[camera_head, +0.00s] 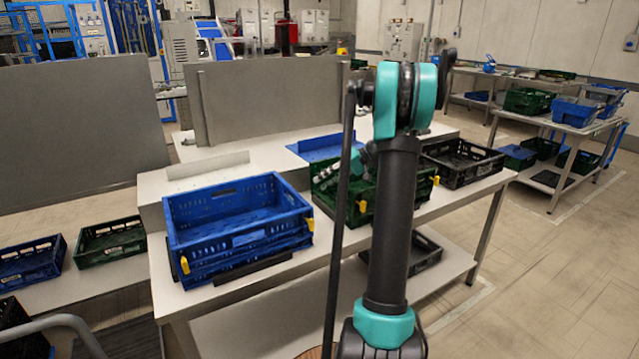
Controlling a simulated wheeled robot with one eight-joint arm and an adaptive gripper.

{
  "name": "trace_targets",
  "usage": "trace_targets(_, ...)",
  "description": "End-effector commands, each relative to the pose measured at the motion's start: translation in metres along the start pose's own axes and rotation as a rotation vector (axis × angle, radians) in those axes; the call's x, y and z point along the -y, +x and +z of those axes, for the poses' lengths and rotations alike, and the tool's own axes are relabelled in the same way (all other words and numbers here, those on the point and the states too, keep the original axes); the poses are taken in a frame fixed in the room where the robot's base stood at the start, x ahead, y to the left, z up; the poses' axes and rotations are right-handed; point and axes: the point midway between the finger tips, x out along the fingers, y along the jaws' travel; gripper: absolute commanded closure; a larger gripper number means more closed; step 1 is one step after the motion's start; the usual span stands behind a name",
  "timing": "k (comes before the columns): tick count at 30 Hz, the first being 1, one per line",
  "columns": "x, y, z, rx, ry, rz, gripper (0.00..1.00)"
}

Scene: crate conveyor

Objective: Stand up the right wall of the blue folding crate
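The blue folding crate (240,243) stands on the white table, left of my arm, with yellow clips at its front corners. Its back and left walls look upright. Its right side slopes from the back corner down to the front right clip in the picture; I cannot tell for certain whether that wall is fully upright. My gripper (328,178) shows partly beside my arm, over the green crate and to the right of the blue crate, apart from it. The upright arm link hides part of it, and its fingers are too small to read.
A green crate (325,192) with yellow clips stands close to the right of the blue crate. A black crate (462,154) is at the table's right end. A grey panel (270,100) stands behind. Blue and green crates (110,240) lie lower at the left.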

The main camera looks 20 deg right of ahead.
Motion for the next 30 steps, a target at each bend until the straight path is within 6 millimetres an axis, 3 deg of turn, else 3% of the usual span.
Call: trace_targets(30, -0.028, -0.059, 0.002, -0.002, 0.001, 0.0, 0.72)
